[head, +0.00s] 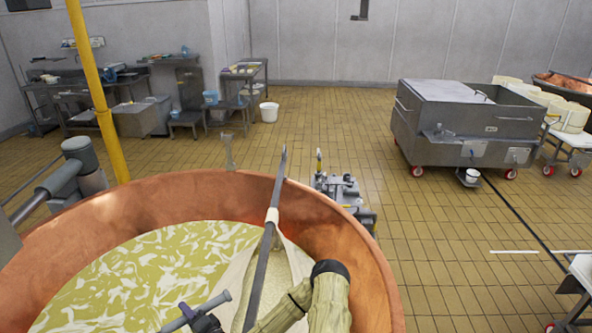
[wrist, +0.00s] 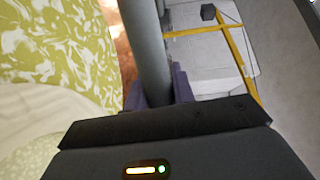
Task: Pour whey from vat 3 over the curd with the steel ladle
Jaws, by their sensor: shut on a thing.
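A large copper vat (head: 340,235) fills the lower left of the head view. Inside it lies yellow-green whey with white swirls (head: 150,265); the whey also shows in the wrist view (wrist: 60,45). A pale cloth (head: 290,268) hangs in the vat's right part, around a long grey bar (head: 268,225) that reaches past the far rim. Curd cannot be told apart clearly. My gripper (head: 195,316) is low over the vat, its purple fingers shut on a grey round handle (wrist: 147,45), seemingly the ladle's. The ladle's bowl is not visible, and no vat number is readable.
A yellow post (head: 92,90) stands left beyond the vat. A steel wheeled tank (head: 465,125) stands at right, with a trolley of pale cheeses (head: 568,115) beside it. Steel benches (head: 75,95) line the back left. The tiled floor between is mostly clear.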

